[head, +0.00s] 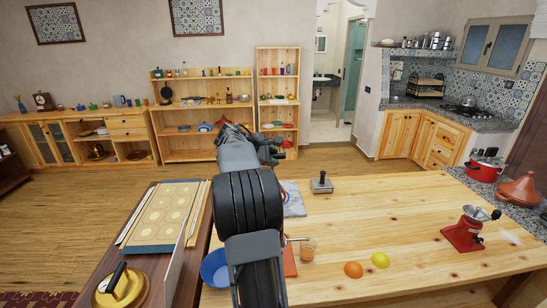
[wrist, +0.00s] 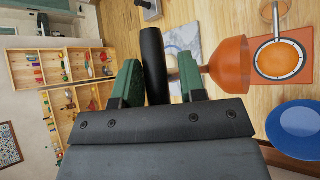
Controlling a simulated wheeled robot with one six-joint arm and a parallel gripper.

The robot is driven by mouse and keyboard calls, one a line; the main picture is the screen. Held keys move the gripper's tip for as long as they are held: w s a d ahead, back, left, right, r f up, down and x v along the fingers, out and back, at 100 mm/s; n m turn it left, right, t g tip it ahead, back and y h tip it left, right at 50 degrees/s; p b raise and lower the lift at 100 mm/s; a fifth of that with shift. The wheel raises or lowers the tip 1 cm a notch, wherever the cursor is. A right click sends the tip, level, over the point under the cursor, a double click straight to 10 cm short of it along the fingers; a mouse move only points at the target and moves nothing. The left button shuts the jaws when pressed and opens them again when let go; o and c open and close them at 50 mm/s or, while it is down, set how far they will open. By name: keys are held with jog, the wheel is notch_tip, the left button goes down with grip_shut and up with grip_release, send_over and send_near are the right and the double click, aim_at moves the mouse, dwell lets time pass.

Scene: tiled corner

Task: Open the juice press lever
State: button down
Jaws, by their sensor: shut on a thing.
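The juice press stands on the wooden table, mostly hidden behind my arm in the head view, where part of its orange base (head: 290,262) shows. In the wrist view its orange base (wrist: 303,45) carries a round, pale-rimmed cup (wrist: 279,59). An orange cone (wrist: 229,66) appears nearer the camera. The black lever handle (wrist: 152,48) passes between the green fingers of my gripper (wrist: 158,84), which is shut on it. The join between handle and cone is mostly hidden. In the head view my fingertips are hard to make out.
An orange fruit (head: 353,269), a yellow fruit (head: 380,260) and a red grinder (head: 464,236) are farther right. A dark tamper-like object (head: 321,184) stands behind. The table's middle right is bare.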

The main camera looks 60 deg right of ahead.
jog(key=shift+a+f, duration=0.1)
jog(key=shift+f, duration=0.4)
jog(key=c, duration=1)
grip_release()
jog(key=shift+w, duration=0.15)
jog(key=shift+o, duration=0.6)
jog(key=shift+w, duration=0.15)
jog(key=shift+s+r, duration=0.2)
jog(key=b+v, duration=0.2)
jog(key=v, duration=1.1)
jog(key=shift+r, duration=0.3)
jog(key=shift+w+a, duration=0.1)
jog(key=shift+a, duration=0.05)
